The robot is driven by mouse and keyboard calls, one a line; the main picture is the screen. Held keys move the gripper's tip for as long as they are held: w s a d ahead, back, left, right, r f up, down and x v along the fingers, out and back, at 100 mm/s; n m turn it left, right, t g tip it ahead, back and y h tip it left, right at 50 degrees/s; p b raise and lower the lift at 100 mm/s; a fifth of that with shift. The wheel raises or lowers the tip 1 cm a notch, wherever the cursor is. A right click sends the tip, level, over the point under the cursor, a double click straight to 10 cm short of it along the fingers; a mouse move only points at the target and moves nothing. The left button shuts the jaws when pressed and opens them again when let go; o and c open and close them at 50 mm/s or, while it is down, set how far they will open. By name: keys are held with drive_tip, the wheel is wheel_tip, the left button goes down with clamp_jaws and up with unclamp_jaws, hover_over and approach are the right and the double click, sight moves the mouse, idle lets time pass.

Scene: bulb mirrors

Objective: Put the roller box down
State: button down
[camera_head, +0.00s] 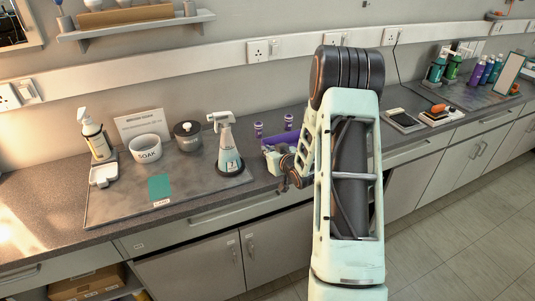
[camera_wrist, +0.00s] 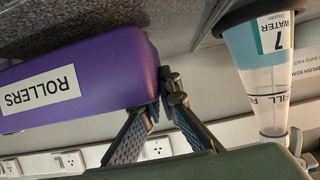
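The roller box is the purple box (camera_wrist: 90,80) labelled ROLLERS. It fills the left of the upside-down wrist view, close to the grey counter. In the head view its purple body (camera_head: 283,141) shows on the counter, partly hidden by my arm. My gripper (camera_head: 290,180) is low at the counter's front edge, just in front of the box. In the wrist view the dark fingers (camera_wrist: 168,95) come close together at the box's right end. One finger overlaps the box's corner. Whether they grip it or only sit beside it I cannot tell.
A spray bottle (camera_head: 228,145) stands left of the box, and shows close by in the wrist view (camera_wrist: 268,75). The dark mat (camera_head: 115,208) holds a soap bowl (camera_head: 146,148), a lidded jar (camera_head: 187,136) and a pump bottle (camera_head: 95,137). Two small purple-topped jars (camera_head: 258,130) stand behind.

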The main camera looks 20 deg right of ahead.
drive_tip(key=shift+f, duration=0.6)
drive_tip(key=shift+f, duration=0.15)
drive_tip(key=c, duration=2.2)
unclamp_jaws()
drive_tip(key=shift+o, duration=0.2)
drive_tip(key=shift+r, duration=0.3)
drive_tip(key=v, duration=1.2)
drive_tip(key=shift+f, duration=0.2)
